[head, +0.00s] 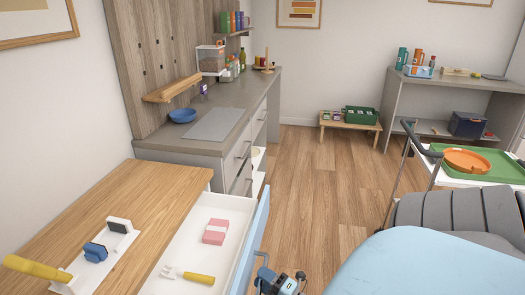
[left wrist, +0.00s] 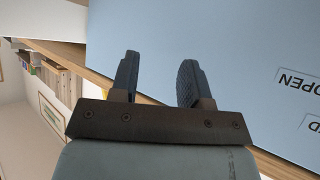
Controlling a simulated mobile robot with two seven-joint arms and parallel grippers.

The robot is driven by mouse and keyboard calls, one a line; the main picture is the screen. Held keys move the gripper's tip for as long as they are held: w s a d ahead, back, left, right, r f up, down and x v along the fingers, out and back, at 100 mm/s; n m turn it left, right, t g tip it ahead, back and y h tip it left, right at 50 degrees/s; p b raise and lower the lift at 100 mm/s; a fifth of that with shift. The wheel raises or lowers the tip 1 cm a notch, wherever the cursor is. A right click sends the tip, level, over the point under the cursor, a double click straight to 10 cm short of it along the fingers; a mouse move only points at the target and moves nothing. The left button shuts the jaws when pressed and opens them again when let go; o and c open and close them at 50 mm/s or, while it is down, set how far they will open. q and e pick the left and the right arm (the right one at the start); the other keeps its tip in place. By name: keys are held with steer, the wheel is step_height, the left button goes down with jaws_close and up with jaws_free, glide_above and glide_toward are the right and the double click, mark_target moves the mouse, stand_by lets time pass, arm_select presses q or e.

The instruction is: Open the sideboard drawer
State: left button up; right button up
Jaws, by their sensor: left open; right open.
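The sideboard has a wooden top (head: 130,215) at the lower left of the head view. Its drawer (head: 180,245) is pulled out, showing a white inside and a light blue front (head: 256,235). A pink block (head: 215,231) and a yellow-handled tool (head: 188,275) lie in it. My left gripper (left wrist: 157,70) is open and empty in the left wrist view, before a light blue panel (left wrist: 225,45) lettered "OPEN". Whether it touches the panel is unclear.
A white holder (head: 97,258) with a yellow-handled tool and a blue item stands on the wooden top. Behind is a grey counter (head: 160,138) with drawers. A cart with a green tray (head: 472,170) stands at right. The wooden floor (head: 305,200) between is clear.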

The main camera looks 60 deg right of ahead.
steer(key=s+f, duration=0.2)
steer(key=s, duration=1.1)
steer(key=shift+s+f, duration=0.15)
steer(key=shift+f, duration=0.05)
